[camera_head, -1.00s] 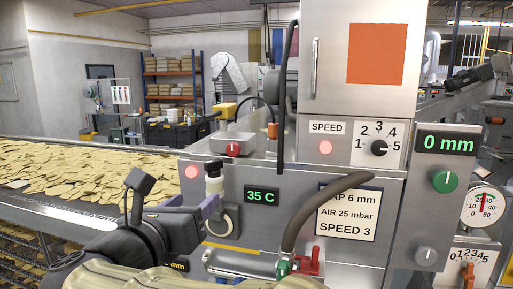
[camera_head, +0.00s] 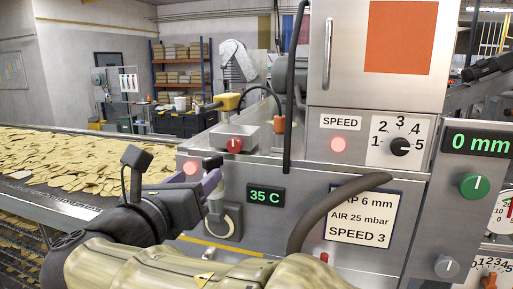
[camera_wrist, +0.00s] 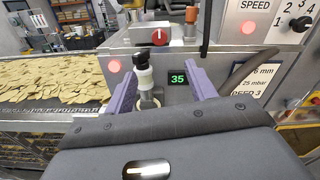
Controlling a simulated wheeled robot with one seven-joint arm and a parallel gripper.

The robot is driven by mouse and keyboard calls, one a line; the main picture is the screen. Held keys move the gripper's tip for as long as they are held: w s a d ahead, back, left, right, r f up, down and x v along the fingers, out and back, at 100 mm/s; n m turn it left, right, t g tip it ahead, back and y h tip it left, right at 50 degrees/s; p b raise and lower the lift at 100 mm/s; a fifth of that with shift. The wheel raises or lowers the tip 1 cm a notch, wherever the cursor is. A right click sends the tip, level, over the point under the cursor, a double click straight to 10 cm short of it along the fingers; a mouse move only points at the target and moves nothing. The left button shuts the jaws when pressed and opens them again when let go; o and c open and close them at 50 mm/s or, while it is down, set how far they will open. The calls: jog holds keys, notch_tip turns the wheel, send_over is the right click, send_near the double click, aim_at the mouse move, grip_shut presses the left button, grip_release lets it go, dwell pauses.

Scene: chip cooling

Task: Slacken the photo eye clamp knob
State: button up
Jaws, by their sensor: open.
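A pale upright post with a black head (camera_wrist: 160,38) stands before the steel machine front in the wrist view; it looks like the photo eye fitting. A round grey-rimmed part (camera_head: 230,224) sits at its foot. I cannot tell for certain which part is the clamp knob. My gripper (camera_wrist: 160,88) is open, its two purple fingers spread to either side of the post, with nothing gripped.
A red knob (camera_head: 234,145) on a grey box sits above and behind. A thick dark hose (camera_head: 325,205) arches at the right. The chip-covered conveyor (camera_head: 60,165) runs at the left. A SPEED dial (camera_head: 400,147) and green knob (camera_head: 474,186) are farther right.

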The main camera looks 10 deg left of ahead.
aim_at(233, 147)
jog(key=w+p, duration=0.2)
jog(key=w, duration=0.3)
jog(key=w+p, duration=0.2)
jog(key=w, duration=0.4)
jog(key=w+d+p, duration=0.1)
jog(key=w+p, duration=0.1)
jog(key=w, duration=0.3)
jog(key=shift+w+d+r, duration=0.1)
jog(key=shift+w, duration=0.05)
jog(key=shift+w+d+p, duration=0.1)
jog(key=shift+w+p, duration=0.3)
jog(key=shift+w, duration=0.2)
jog(key=shift+w+d+f, duration=0.1)
jog(key=shift+w+f, duration=0.05)
jog(key=shift+f, duration=0.05)
jog(key=c, duration=1)
